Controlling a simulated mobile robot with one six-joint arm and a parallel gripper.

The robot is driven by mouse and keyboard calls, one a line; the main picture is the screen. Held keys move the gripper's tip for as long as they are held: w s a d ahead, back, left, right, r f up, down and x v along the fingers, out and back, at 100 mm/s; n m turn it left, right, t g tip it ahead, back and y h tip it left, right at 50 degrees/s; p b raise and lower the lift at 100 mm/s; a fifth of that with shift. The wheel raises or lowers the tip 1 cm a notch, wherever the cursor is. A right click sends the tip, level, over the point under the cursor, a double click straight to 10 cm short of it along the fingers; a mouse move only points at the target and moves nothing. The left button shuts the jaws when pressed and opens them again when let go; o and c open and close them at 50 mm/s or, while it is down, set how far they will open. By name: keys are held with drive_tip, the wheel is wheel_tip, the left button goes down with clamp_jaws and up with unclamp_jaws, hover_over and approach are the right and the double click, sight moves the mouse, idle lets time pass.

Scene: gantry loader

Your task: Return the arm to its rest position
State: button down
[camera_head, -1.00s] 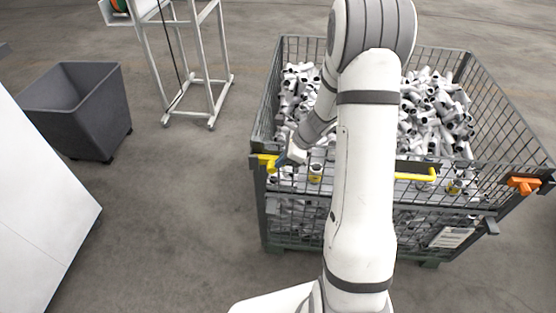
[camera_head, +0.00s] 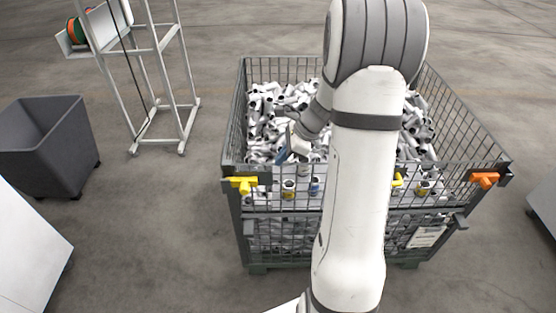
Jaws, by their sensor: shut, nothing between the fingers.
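My arm stands in the middle of the head view, reaching up and bending over a wire-mesh crate (camera_head: 258,257). My gripper (camera_head: 282,157) is at the end of the wrist, left of the upper arm, over the front part of the crate. It is small in the picture and looks shut, with nothing seen between its fingers. White and grey pipe fittings (camera_head: 265,115) fill the crate below and behind it. My arm hides the middle of the crate.
Yellow (camera_head: 243,184) and orange (camera_head: 484,179) latches sit on the crate's front rim. A dark grey bin (camera_head: 50,150) and a white-framed stand (camera_head: 160,45) are at left. A pale cabinet (camera_head: 25,255) is at lower left. Open floor lies between them and the crate.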

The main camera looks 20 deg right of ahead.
idle(0.3)
drive_tip(key=s+a+r+n+h, duration=0.3)
drive_tip(key=s+a+r+n, duration=0.2)
drive_tip(key=s+n, duration=0.5)
drive_tip(key=s+a+r+n+h, duration=0.3)
drive_tip(key=s+a+r+n, duration=0.2)
drive_tip(key=s+r+n, duration=0.3)
drive_tip(key=s+n, duration=0.2)
drive_tip(key=n, duration=0.2)
drive_tip(key=shift+s+a+t, duration=0.15)
drive_tip(key=shift+s+t, duration=0.1)
drive_tip(key=shift+t, duration=0.05)
